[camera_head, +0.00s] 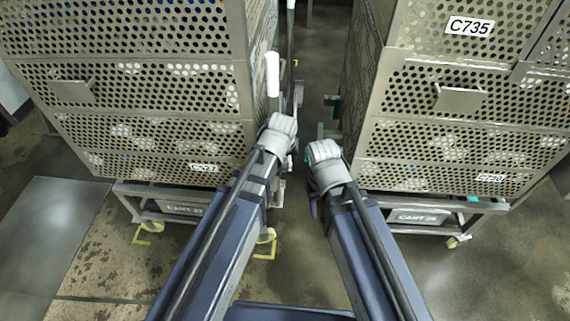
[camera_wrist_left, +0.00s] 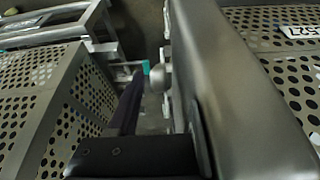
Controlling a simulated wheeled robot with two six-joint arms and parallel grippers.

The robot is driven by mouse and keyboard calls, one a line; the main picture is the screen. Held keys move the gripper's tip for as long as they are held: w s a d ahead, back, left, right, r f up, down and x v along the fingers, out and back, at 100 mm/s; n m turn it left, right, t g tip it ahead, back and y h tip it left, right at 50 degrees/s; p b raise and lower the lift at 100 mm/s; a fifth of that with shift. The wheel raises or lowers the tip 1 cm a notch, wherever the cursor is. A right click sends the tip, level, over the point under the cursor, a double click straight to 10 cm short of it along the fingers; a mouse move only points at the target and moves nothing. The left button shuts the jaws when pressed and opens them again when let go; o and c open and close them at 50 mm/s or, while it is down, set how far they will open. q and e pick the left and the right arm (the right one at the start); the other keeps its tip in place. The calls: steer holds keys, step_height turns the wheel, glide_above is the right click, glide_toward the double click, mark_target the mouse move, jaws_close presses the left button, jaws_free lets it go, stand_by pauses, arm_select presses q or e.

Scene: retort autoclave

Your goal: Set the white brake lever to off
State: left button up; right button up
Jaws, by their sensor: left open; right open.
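The white brake lever (camera_head: 272,75) stands nearly upright in the head view, at the inner side of the left cart. Its lower part is hidden behind my left wrist. My left gripper (camera_head: 281,138) is in the gap between the carts, just below the white handle in the picture; its fingers are mostly hidden there. In the left wrist view a dark finger (camera_wrist_left: 127,106) shows beside a large grey metal surface. I see nothing held in it. My right gripper (camera_head: 316,188) is in the gap, further right and mostly hidden under its wrist. Both are open.
The perforated left cart (camera_head: 150,105) and right cart (camera_head: 460,115) stand close on both sides, leaving a narrow gap. A second white-tipped lever (camera_head: 290,4) shows further back. Yellow floor marks (camera_head: 146,236) lie near the left cart's wheels. The floor in front is clear.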

arm_select(q)
steer(key=shift+w+f, duration=0.2)
steer(key=shift+f, duration=0.3)
steer(key=shift+c, duration=0.2)
jaws_close()
stand_by(0.9)
